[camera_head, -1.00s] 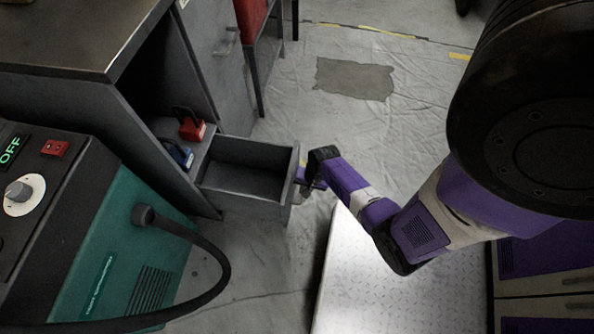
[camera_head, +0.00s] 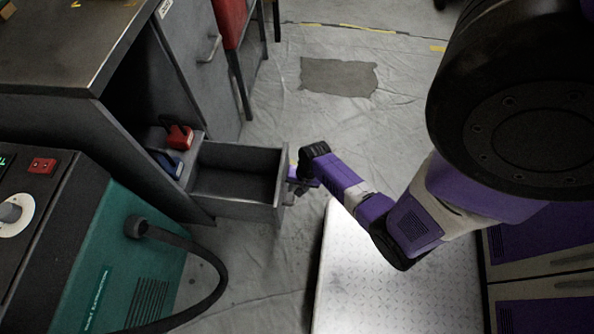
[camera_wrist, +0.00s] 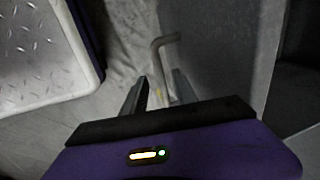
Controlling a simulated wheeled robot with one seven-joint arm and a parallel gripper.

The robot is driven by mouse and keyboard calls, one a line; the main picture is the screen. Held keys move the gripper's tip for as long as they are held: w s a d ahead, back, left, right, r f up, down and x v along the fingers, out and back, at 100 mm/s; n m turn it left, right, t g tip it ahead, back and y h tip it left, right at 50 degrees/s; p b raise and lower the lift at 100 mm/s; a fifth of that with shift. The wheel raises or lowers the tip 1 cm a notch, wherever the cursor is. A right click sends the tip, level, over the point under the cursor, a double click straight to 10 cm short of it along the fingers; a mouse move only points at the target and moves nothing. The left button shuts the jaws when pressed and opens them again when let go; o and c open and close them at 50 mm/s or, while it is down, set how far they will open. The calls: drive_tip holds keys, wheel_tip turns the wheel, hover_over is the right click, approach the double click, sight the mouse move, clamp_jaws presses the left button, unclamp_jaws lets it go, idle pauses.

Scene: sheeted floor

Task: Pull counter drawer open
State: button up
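The grey counter drawer (camera_head: 236,208) stands pulled out of the counter at the left of the head view, its empty inside showing. Its front panel also fills the right part of the wrist view (camera_wrist: 215,60). The bent metal handle (camera_wrist: 157,54) sticks out from that panel. My gripper (camera_head: 294,181) is at the outer face of the drawer front. In the wrist view its two fingers (camera_wrist: 160,86) stand apart, one on each side of the handle bar, with gaps visible. Firm contact with the bar cannot be made out.
A red item (camera_head: 180,138) and a blue item (camera_head: 169,163) sit beside the drawer at the counter opening. A teal machine (camera_head: 130,275) with a black hose stands front left. A cabinet door (camera_head: 200,60) is behind. Sheeted floor beyond the drawer is clear.

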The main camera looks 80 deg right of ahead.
drive_tip(key=r+p, duration=0.1)
drive_tip(key=r, duration=0.1)
drive_tip(key=s+r+p, duration=0.1)
drive_tip(key=r, duration=0.2)
drive_tip(key=shift+s+r, duration=0.1)
drive_tip(key=shift+r, duration=0.25)
drive_tip(key=a+r+n+t, duration=0.4)
drive_tip(key=a+r+n, duration=0.3)
drive_tip(key=r, duration=0.7)
drive_tip(key=s+a+r+n+t, duration=0.1)
drive_tip(key=a+r+n+t, duration=0.35)
drive_tip(key=a+r, duration=0.65)
drive_tip(key=a+r+n+t, duration=0.4)
drive_tip(key=a+r+n, duration=0.15)
drive_tip(key=r, duration=1.15)
wheel_tip(320, 180, up, 13)
drive_tip(key=p, duration=1.3)
drive_tip(key=shift+d+n, duration=0.25)
drive_tip(key=shift+n, duration=0.05)
